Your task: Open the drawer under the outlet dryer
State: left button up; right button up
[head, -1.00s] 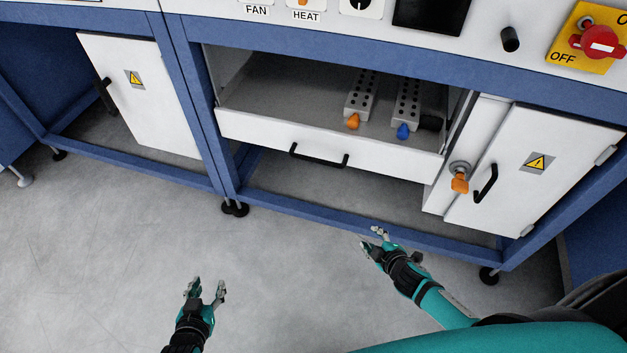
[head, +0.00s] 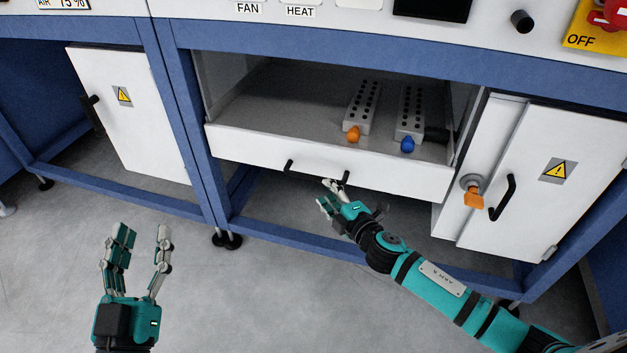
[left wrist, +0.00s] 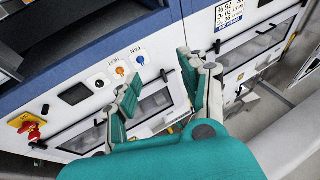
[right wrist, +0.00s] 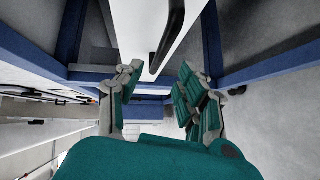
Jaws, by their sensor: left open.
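The white drawer (head: 400,178) is in the middle of the head view, under the panel marked FAN and HEAT. Its inside shows above its front. A black bar handle (head: 289,165) is on the front. My right gripper (head: 331,192) is at the handle's right part and hides some of it. In the right wrist view the handle (right wrist: 172,35) runs down toward the gap between my spread right fingers (right wrist: 157,80). I cannot tell whether they touch it. My left gripper (head: 142,232) is open and empty above the floor, away from the drawer.
Perforated blocks with an orange tip (head: 354,134) and a blue tip (head: 407,144) lie inside. A white door (head: 530,200) with an orange knob (head: 473,198) stands at right, another door (head: 130,130) at left. A blue crossbar (head: 290,238) runs below; the front floor is clear.

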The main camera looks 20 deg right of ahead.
aim_at(316, 180)
jog(key=b+x, duration=0.1)
jog(key=x, duration=0.7)
jog(key=shift+b, duration=0.4)
pick_arm(q)
jog(key=s+r+t+h, duration=0.2)
jog(key=s+r+t, duration=0.3)
jog(key=r, duration=0.2)
jog(key=shift+r, duration=0.2)
pick_arm(e)
jog(key=shift+w, duration=0.25)
pick_arm(q)
jog(key=shift+a, duration=0.1)
pick_arm(e)
grip_shut()
pick_arm(q)
jog(key=shift+w, duration=0.1)
